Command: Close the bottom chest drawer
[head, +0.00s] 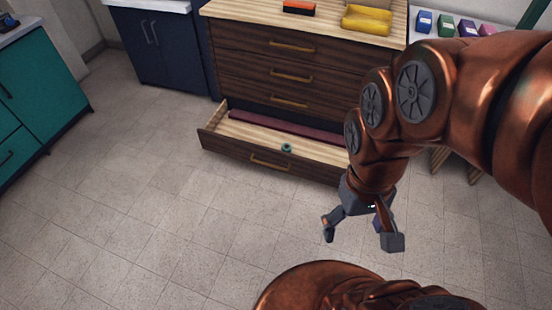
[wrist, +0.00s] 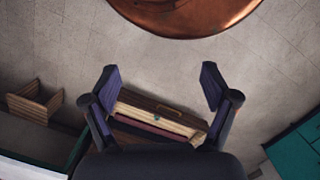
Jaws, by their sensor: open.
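The wooden chest (head: 290,62) has dark brown fronts and brass handles. Its bottom drawer (head: 230,150) is pulled out, and its upper drawers are shut. In the drawer are a long maroon item and a small teal ring-like object (head: 286,148). My gripper (head: 362,240) is open and empty, above the floor in front of the drawer's right part and apart from it. My arm hides the drawer's right end in the head view. In the wrist view the open drawer (wrist: 158,107) shows between the fingers of my gripper (wrist: 160,80).
On the chest top lie yellow folded items (head: 367,20) and an orange and black block (head: 298,7). A navy cabinet (head: 160,45) stands left of the chest, and a teal cabinet (head: 35,85) at far left. The tiled floor (head: 130,220) in front is clear.

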